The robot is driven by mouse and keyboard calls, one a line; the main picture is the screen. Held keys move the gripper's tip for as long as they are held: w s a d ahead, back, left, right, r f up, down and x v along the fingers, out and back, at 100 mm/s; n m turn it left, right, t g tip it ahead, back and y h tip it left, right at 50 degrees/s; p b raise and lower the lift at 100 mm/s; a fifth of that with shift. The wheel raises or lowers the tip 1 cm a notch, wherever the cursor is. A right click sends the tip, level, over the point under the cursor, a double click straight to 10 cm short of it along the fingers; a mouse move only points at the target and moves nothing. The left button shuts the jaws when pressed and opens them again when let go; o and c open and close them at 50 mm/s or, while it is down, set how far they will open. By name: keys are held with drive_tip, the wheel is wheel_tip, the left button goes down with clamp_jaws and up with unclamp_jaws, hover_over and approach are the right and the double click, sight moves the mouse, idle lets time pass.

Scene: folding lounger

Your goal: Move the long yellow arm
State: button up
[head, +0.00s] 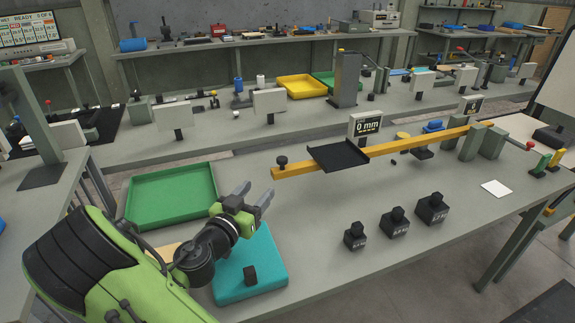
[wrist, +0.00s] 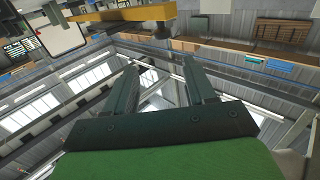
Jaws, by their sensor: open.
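The long yellow arm (head: 395,146) is a beam running from a grey block support (head: 482,141) at the right to a free end with a black knob (head: 282,161) at the left. A black tray (head: 338,154) sits on it near the left end. My gripper (head: 254,193) is open and empty, left of and below the beam's left end, apart from it. In the wrist view my two fingers (wrist: 165,80) stand apart with nothing between them. A yellow bar (wrist: 122,14), likely the beam's end, shows at the top there, beyond the fingers.
Three black weights (head: 394,222) stand on the grey table right of my gripper. A teal mat (head: 270,262) with a small black block (head: 250,275) and a green tray (head: 172,196) lie near my arm. A display reading 0 mm (head: 366,127) stands behind the beam.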

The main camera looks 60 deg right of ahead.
sight(280, 161)
drive_tip(key=d, duration=0.5)
drive_tip(key=d+p, duration=0.1)
drive_tip(key=d, duration=0.4)
drive_tip(key=d+p, duration=0.1)
drive_tip(key=d, duration=0.4)
drive_tip(key=shift+w+d+r, duration=0.2)
drive_tip(key=shift+w, duration=0.1)
clamp_jaws()
